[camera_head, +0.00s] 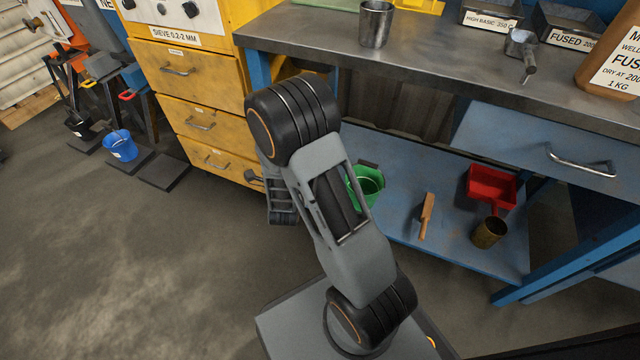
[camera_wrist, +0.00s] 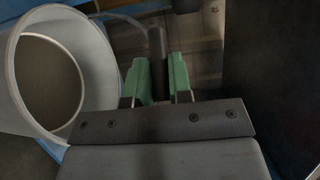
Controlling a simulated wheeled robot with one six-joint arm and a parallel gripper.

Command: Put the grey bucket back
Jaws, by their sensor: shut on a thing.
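In the wrist view, a pale grey bucket (camera_wrist: 99,75) fills the left side, with its round mouth facing the camera and its inside dark. My gripper (camera_wrist: 158,88) has green fingers closed on a dark, rod-like grip (camera_wrist: 157,50), which appears to be the bucket's handle. The bucket hangs to the left of the fingers. The join between handle and bucket is unclear. In the head view, my arm covers the middle, and the grey bucket and fingertips are hidden behind it.
In the head view, a blue bucket (camera_head: 120,146) stands on a dark pad at left, and an empty dark pad (camera_head: 164,171) lies beside it. A yellow drawer cabinet (camera_head: 195,90) and a steel-topped bench (camera_head: 440,60) stand behind my arm. A green bucket (camera_head: 369,185) sits on the blue lower shelf (camera_head: 450,240).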

